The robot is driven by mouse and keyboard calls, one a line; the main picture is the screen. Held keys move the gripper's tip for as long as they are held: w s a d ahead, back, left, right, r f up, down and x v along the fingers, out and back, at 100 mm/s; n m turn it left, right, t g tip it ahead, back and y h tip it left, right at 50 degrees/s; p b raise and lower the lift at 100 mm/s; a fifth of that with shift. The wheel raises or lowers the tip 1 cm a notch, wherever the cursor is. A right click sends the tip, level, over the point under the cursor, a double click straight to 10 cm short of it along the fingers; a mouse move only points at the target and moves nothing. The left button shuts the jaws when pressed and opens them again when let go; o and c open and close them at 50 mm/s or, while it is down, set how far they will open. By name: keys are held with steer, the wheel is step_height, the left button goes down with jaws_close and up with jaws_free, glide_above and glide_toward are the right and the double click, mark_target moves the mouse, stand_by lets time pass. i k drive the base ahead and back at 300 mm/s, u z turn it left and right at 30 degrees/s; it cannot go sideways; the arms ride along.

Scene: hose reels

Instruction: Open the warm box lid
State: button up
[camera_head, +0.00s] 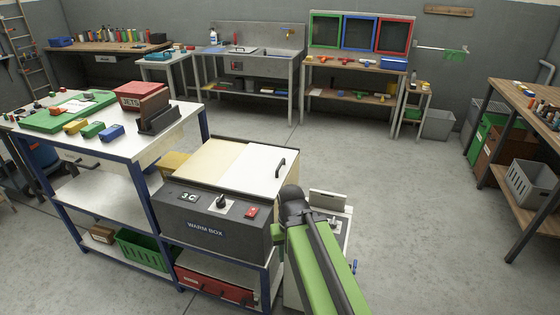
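The warm box (207,229) is a dark grey box, labelled WARM BOX on its front, with a knob, a small display reading "3C" and a red switch. Its top has a beige left part (205,160) and a white right part (256,165). The white part carries a dark handle (281,167) near its right edge. The top looks flat, with no raised lid visible. My green and black arm rises from the bottom edge, just right of the box front. My gripper's fingers do not show, and I cannot see any contact with the handle.
A blue-framed bench (150,150) with coloured blocks and a red box stands at left, close to the warm box. A light grey unit (341,218) stands behind my arm at right. Workbenches line the back wall and right side. The middle floor (410,190) is clear.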

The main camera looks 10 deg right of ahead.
mark_target(260, 169)
steer(key=u, duration=0.35)
steer(key=i, duration=1.3)
steer(key=u, duration=0.55)
